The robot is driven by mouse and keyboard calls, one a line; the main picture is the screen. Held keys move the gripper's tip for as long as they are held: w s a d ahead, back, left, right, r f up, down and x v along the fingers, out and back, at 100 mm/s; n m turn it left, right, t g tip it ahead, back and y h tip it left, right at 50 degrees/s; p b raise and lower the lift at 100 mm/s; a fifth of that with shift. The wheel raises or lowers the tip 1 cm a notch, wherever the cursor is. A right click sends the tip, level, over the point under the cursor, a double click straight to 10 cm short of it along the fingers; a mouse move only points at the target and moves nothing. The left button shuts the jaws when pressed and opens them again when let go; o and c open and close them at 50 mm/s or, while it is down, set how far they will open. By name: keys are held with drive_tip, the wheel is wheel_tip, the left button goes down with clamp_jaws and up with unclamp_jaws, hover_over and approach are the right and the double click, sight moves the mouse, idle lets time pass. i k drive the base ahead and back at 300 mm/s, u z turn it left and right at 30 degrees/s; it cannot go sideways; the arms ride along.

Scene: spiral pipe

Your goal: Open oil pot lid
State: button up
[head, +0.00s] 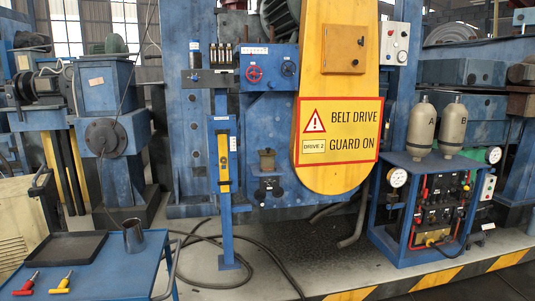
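What looks like the oil pot (266,161) is a small brownish pot on the front of the blue machine, left of the yellow belt guard. A small lid with a knob (266,151) appears to sit on top of it. It is too small to tell for sure whether the lid is shut. Neither my gripper nor my arm shows in this view.
A blue cart (110,270) at the lower left carries a black tray (66,248), a metal cup (134,236) and red and yellow tools. A blue post (225,220) stands left of the pot. Hoses (250,245) lie on the floor. The yellow guard (335,180) hangs right of the pot.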

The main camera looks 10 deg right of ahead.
sight(269, 152)
drive_tip(key=z, duration=1.2)
drive_tip(key=i, duration=1.5)
drive_tip(key=z, duration=1.1)
drive_tip(key=k, duration=0.1)
drive_tip(key=u, duration=2.6)
